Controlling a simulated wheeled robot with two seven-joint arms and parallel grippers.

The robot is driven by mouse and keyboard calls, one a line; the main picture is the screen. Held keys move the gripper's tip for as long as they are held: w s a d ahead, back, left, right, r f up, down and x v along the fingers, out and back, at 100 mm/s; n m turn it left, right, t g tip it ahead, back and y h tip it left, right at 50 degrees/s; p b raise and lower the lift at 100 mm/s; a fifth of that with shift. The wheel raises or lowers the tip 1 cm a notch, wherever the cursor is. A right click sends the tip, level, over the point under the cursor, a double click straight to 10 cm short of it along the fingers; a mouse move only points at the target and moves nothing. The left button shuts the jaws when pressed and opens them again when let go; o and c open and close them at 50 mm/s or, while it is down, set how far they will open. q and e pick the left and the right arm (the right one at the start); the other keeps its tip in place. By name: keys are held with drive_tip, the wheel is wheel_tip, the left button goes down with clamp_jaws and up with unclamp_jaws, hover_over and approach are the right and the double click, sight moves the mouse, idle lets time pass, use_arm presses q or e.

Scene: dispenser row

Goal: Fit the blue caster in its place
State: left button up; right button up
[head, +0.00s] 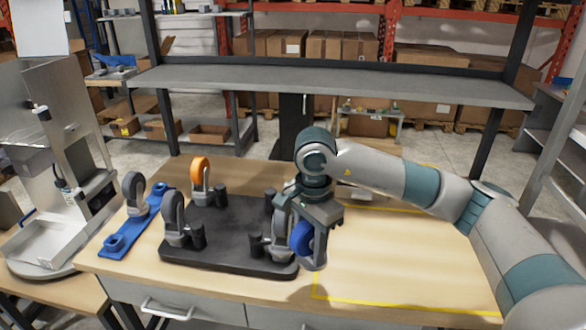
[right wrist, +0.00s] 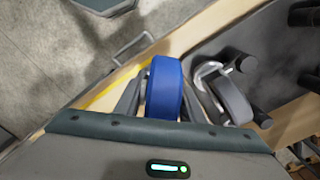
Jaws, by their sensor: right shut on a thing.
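The blue caster (head: 302,238) is between the fingers of my right gripper (head: 305,250), which is shut on it. In the right wrist view the blue wheel (right wrist: 165,88) shows between the two fingers. The gripper is just above the front right corner of the black base plate (head: 225,258). A grey caster (head: 281,238) stands on the plate close to the left of the blue one. Another grey caster (head: 173,215) stands at the plate's left front, and an orange-wheeled caster (head: 200,171) at its back left. The underside of the blue caster is hidden. My left gripper is out of view.
Short black posts (head: 198,235) stand on the plate beside the casters. A blue strip (head: 120,241) with a grey-wheeled caster (head: 133,190) lies left of the plate. The yellow-outlined table area (head: 390,260) on the right is clear. A grey shelf (head: 330,83) spans the back.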

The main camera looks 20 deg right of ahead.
sight(328, 257)
drive_tip(key=m, duration=0.2)
drive_tip(key=d+m, duration=0.1)
drive_tip(key=m, duration=0.2)
drive_tip(key=d+m+p, duration=0.1)
drive_tip(key=m, duration=0.1)
drive_tip(key=shift+s+r, duration=0.3)
drive_tip(key=shift+s, duration=0.05)
drive_tip(key=m, duration=0.2)
drive_tip(key=d+m, duration=0.1)
drive_tip(key=m, duration=0.2)
drive_tip(key=d+m, duration=0.1)
drive_tip(key=m, duration=0.1)
drive_tip(key=shift+s+r+p, duration=0.2)
drive_tip(key=shift+s+p, duration=0.15)
drive_tip(key=shift+p, duration=0.05)
drive_tip(key=d+m, duration=0.1)
drive_tip(key=m, duration=0.3)
drive_tip(key=s+d+m+p, duration=0.1)
drive_tip(key=m, duration=0.4)
drive_tip(key=d+m, duration=0.1)
drive_tip(key=m, duration=0.3)
drive_tip(key=shift+s+d+r, duration=0.15)
drive_tip(key=shift+r, duration=0.25)
drive_tip(key=shift+m, duration=0.3)
